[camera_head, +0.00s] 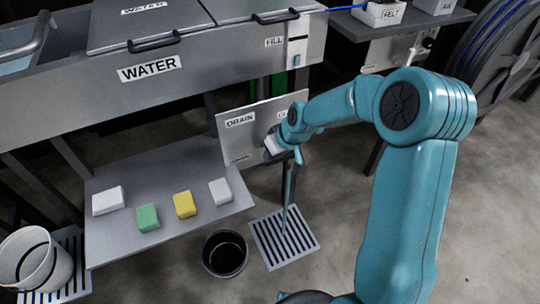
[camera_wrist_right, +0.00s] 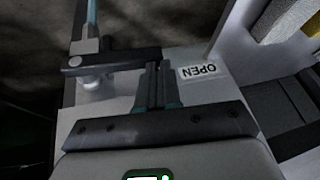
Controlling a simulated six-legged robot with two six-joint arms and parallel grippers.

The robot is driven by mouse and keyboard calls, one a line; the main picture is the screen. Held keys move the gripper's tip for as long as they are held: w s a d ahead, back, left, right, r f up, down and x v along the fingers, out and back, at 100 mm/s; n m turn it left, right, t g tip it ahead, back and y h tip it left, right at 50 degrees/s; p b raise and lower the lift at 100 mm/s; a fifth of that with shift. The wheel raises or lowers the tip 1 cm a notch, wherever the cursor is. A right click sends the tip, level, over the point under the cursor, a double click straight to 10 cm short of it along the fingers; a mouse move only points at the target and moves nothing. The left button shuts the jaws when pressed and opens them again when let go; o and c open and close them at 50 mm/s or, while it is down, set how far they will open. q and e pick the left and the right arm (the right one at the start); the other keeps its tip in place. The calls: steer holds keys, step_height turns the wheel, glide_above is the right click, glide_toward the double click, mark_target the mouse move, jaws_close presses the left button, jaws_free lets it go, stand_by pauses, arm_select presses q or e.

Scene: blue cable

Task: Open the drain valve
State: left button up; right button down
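The drain panel (camera_head: 240,140) is a grey plate under the water tank, labelled DRAIN. In the right wrist view a dark lever (camera_wrist_right: 105,60) lies across a pale round valve fitting (camera_wrist_right: 92,82), pointing toward the OPEN label (camera_wrist_right: 198,71), which appears upside down. My right gripper (camera_wrist_right: 158,66) has its two fingers close together, tips at the lever's free end; contact is unclear. In the head view the right gripper (camera_head: 284,152) is in front of the panel. A thin blue streak (camera_head: 287,205), like running water, goes down from the valve. My left gripper is out of view.
A floor grate (camera_head: 262,233) lies below the valve, with a black bucket (camera_head: 225,254) beside it. A low grey shelf (camera_head: 120,225) holds several sponges. A white bucket (camera_head: 35,262) stands at the lower left. A cable reel (camera_head: 500,55) is at the upper right.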

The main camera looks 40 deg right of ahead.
steer(key=shift+s+a+f, duration=0.25)
steer(key=shift+a+f, duration=0.1)
steer(key=shift+f, duration=0.3)
steer(key=shift+r, duration=0.1)
step_height(320, 180, up, 6)
steer(key=p, duration=0.4)
steer(key=s+a+r, duration=0.1)
steer(key=a+r, duration=0.3)
steer(key=a, duration=0.3)
steer(key=shift+s+a+r, duration=0.15)
steer(key=shift+s+a, duration=0.05)
